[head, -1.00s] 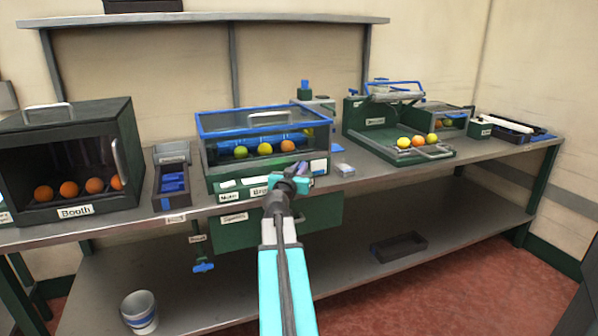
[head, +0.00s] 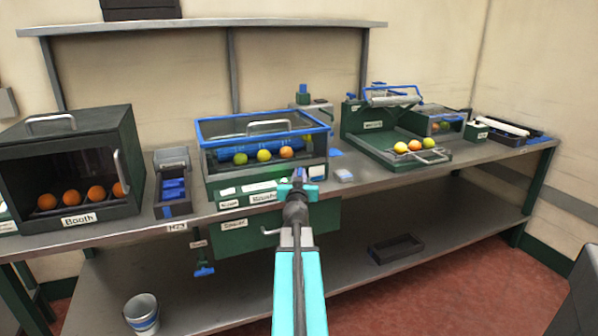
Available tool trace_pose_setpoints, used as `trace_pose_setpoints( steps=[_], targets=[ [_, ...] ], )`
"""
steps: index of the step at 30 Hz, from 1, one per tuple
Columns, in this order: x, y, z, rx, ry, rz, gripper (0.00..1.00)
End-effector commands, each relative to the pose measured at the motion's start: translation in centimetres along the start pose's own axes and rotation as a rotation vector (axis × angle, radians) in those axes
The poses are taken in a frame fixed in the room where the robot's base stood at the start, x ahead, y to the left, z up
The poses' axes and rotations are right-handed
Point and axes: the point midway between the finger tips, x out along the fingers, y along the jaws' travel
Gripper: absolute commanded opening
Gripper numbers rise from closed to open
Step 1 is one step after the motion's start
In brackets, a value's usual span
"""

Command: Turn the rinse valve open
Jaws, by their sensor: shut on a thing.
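A blue handle (head: 204,271) hangs on a thin stem below the table's front edge, left of the green drawer front. It looks like the rinse valve, but the small label above it is too blurred to read. My gripper (head: 299,178) is in front of the brush machine (head: 265,185), up and to the right of that handle and well apart from it. Its teal jaws are shut on a small dark blue piece (head: 299,172), seen between the fingertips. Whether that piece is loose or part of the machine cannot be told.
The booth (head: 78,160) with oranges stands at left, beside a narrow tray (head: 173,207). A green fruit station (head: 385,160) stands at right. A bucket (head: 142,313) and a dark tray (head: 397,248) are low down. The space around the hanging handle looks clear.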

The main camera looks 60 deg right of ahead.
Motion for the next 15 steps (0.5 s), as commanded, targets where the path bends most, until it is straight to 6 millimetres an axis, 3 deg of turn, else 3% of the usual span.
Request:
trace_pose_setpoints(
  steps=[15],
  targets=[
    [0.23, -0.13, -0.49, -0.001, 0.001, -0.097, 0.0]
  ],
)
